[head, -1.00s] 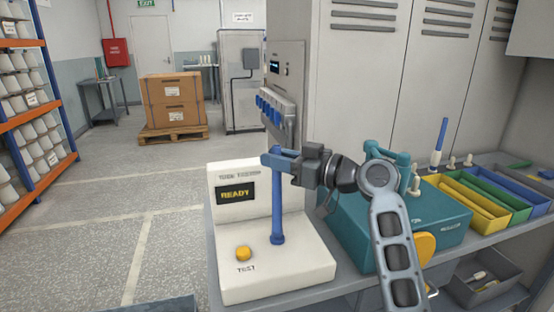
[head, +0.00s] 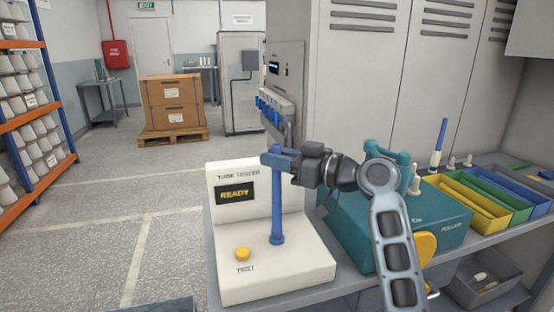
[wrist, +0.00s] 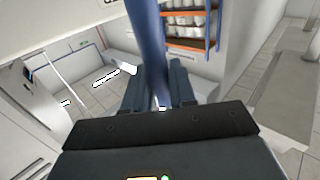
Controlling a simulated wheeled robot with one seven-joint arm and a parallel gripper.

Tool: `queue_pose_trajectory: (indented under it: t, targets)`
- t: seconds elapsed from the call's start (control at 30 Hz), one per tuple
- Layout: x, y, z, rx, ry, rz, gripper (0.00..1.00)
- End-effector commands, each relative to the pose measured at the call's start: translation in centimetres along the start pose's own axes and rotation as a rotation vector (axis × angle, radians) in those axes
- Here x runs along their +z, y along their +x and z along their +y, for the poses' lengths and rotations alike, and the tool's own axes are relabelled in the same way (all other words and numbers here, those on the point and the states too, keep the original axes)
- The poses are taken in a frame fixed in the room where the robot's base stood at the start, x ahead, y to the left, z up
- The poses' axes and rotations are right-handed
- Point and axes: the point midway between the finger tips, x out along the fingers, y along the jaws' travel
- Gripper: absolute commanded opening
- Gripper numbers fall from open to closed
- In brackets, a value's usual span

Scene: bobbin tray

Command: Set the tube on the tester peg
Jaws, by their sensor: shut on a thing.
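A blue tube (head: 277,205) stands upright over the white tube tester (head: 285,270). Its lower end meets a small blue round foot on the tester's base. The peg itself is hidden. My gripper (head: 279,158) is shut on the tube near its top, coming from the right. In the wrist view the tube (wrist: 143,30) runs between the two fingers of my gripper (wrist: 158,88). The tester's screen (head: 235,194) reads READY, and a yellow button (head: 242,253) sits at the front left of the base.
A teal roller machine (head: 440,215) stands right of the tester, behind my arm. Another blue tube (head: 440,138) stands upright behind it. Yellow, green and blue bins (head: 468,203) line the bench at right. Open floor lies to the left.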

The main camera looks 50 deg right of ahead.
Motion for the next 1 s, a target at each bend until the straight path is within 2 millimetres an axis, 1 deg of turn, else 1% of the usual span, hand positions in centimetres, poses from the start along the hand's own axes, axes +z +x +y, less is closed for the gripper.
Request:
queue_pose_trajectory:
  t: [0.27, 0.97, 1.0]
  targets:
    - [0.0, 0.0, 0.0, 0.0, 0.0, 0.0, 0.0]
    - [1.3, 0.0, 0.0, 0.0, 0.001, 0.0, 0.0]
    - [1.2, 0.0, 0.0, 0.0, 0.001, 0.0, 0.28]
